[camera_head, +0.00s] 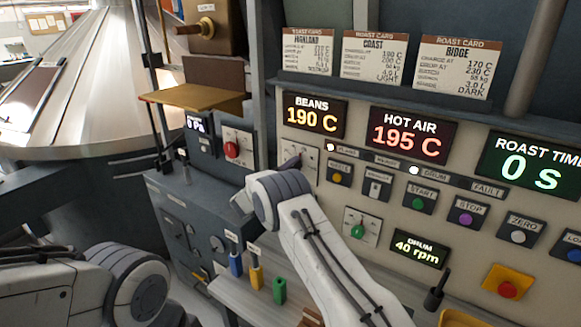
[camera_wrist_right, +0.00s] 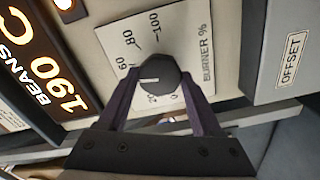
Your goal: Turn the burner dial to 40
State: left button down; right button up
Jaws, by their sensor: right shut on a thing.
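The burner dial (camera_wrist_right: 163,72) is a dark faceted knob on a white plate (camera_wrist_right: 118,38) marked BURNER %, in the right wrist view. Its pale mark points left in that view, between the printed 60 and 20. The 40 is not readable, with a finger over that part of the scale. My right gripper (camera_wrist_right: 159,84) is shut on the dial, one dark finger on each side. In the head view the right gripper (camera_head: 292,166) reaches the panel below the BEANS display, and the dial itself is hidden. My left arm shows at lower left, its gripper out of view.
The BEANS display (camera_head: 313,115) reads 190 C and the HOT AIR display (camera_head: 410,136) reads 195 C. Several buttons and a green dial (camera_head: 358,231) lie to the right. A red knob (camera_head: 232,149) is to the left.

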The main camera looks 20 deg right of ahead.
jog(key=n+p, duration=0.1)
jog(key=n, duration=0.4)
jog(key=shift+n, duration=0.3)
dwell(0.5)
jog(key=o, duration=1.4)
jog(key=shift+c, duration=0.2)
jog(key=shift+a, duration=0.1)
jog(key=b+v, duration=0.4)
jog(key=v, duration=0.6)
